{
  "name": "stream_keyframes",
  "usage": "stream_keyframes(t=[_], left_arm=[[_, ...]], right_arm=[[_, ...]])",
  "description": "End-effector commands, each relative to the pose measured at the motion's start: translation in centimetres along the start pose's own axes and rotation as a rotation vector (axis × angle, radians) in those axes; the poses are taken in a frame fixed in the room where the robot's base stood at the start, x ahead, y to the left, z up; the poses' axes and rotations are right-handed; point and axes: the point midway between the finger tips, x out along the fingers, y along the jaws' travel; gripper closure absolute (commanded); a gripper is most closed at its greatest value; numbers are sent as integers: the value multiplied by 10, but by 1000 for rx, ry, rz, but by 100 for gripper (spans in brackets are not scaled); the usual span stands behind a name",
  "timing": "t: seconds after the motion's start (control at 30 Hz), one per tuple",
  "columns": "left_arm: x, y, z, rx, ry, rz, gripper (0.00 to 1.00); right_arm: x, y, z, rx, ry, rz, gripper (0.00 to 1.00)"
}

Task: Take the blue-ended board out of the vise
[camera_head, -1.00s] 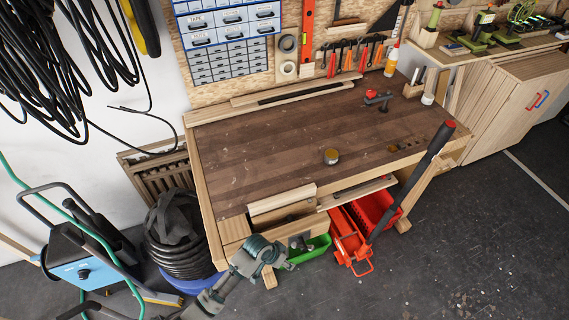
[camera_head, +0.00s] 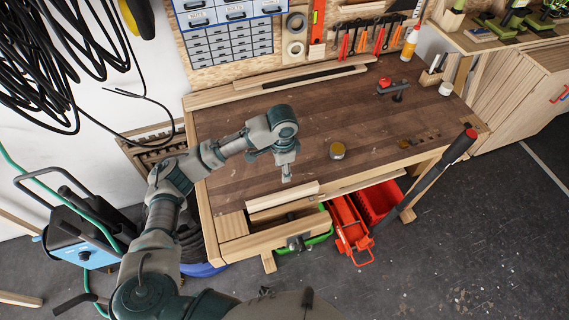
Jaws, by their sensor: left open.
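The front vise (camera_head: 262,242) is at the near left corner of the workbench, with a wooden jaw and a dark metal screw part. A pale wooden board (camera_head: 283,200) stands on edge at the vise, just behind its jaw. I see no blue end on it, so I cannot tell whether it is the task's board. My left gripper (camera_head: 286,178) is open and points down over the bench, just behind the board's top edge. I cannot tell whether it touches the board. My right gripper is not in view.
The dark bench top (camera_head: 240,180) is mostly clear, with a small round tin (camera_head: 337,151) and a red-topped clamp (camera_head: 390,86). Red bins (camera_head: 378,201) sit below.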

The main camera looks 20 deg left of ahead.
Motion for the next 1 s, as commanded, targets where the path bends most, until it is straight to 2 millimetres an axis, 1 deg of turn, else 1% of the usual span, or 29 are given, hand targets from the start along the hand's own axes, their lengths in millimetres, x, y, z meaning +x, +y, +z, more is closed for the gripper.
stream_keyframes(t=[0.2,0.27,0.37,0.47,0.9,1.0], left_arm=[[4,-1,-2,-1,1,2,46],[8,-1,-2,-1,1,3,46],[22,0,-1,-1,-1,3,46],[40,0,-1,0,-1,3,46],[128,0,-1,-1,-1,2,46],[144,0,-1,0,0,2,46]], right_arm=[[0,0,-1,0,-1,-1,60],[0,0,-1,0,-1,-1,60],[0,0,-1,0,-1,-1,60],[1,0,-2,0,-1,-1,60],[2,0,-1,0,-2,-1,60],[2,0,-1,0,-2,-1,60]])
